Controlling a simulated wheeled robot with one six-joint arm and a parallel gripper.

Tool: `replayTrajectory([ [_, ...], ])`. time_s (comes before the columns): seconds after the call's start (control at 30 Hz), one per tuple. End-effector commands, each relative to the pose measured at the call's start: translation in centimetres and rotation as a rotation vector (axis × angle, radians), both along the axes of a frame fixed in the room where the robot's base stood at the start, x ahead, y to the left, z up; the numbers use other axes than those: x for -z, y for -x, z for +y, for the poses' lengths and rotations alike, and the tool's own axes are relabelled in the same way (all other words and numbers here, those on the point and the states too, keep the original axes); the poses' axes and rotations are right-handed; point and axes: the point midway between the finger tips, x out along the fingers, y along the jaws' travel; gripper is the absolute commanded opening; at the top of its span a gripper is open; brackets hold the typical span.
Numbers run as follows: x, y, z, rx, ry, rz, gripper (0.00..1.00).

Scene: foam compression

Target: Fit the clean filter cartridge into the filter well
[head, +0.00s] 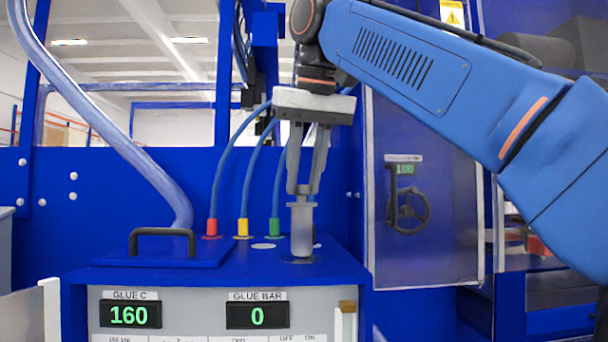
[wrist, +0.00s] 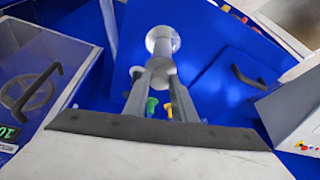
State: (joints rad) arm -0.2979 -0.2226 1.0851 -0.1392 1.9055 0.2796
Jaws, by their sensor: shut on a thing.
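The filter cartridge (head: 302,230), a grey cylinder with a wider rim at its top, stands upright below my gripper (head: 302,192). The gripper's two fingers are shut on its upper end. The inside of the well is hidden.
Red, yellow and green hose fittings (head: 243,229) stand behind and left of the cartridge. A flat pale disc (head: 263,246) lies close to its left. A blue lid with a dark handle (head: 162,232) is further left. Displays (head: 258,315) are on the cabinet front.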

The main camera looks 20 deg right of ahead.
Motion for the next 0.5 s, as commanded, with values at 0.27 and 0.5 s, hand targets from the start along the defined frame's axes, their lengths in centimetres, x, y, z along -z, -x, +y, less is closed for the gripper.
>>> replayTrajectory([
  [0.27,0.6,0.1,0.0,0.0,0.0,-0.001,0.0],
  [0.5,1.2,0.0,0.0,0.0,0.0,-0.001,0.0],
])
